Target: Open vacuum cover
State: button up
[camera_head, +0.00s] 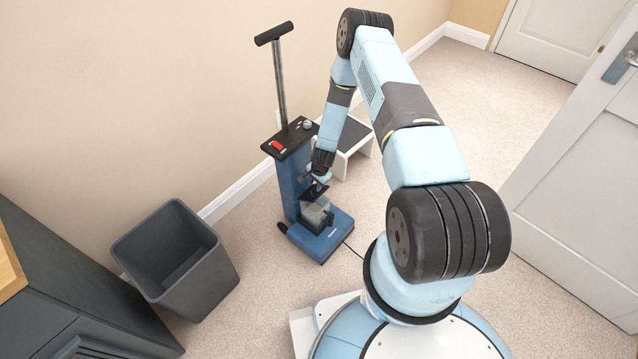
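The vacuum (292,183) stands upright on the carpet near the wall, with a blue body, a black top with a red switch, a tall T-shaped handle and a low blue base (328,238). A clear and black part (316,212), which may be the cover, sits on the base in front of the body. My gripper (315,189) is right at this part, reaching down from my arm. Its fingers are small and partly hidden by the wrist. I cannot tell whether they touch or hold the part.
A dark grey bin (176,262) stands left of the vacuum, beside a dark cabinet (70,290). A white step stool (352,143) with a dark top is behind the vacuum. A cord runs from the base. A white door (585,170) stands at right. Carpet is clear toward the back.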

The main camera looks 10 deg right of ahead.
jog(key=shift+r, duration=0.15)
notch_tip(320, 180, up, 13)
jog(key=s+d, duration=0.1)
jog(key=s, duration=0.1)
jog(key=shift+d, duration=0.25)
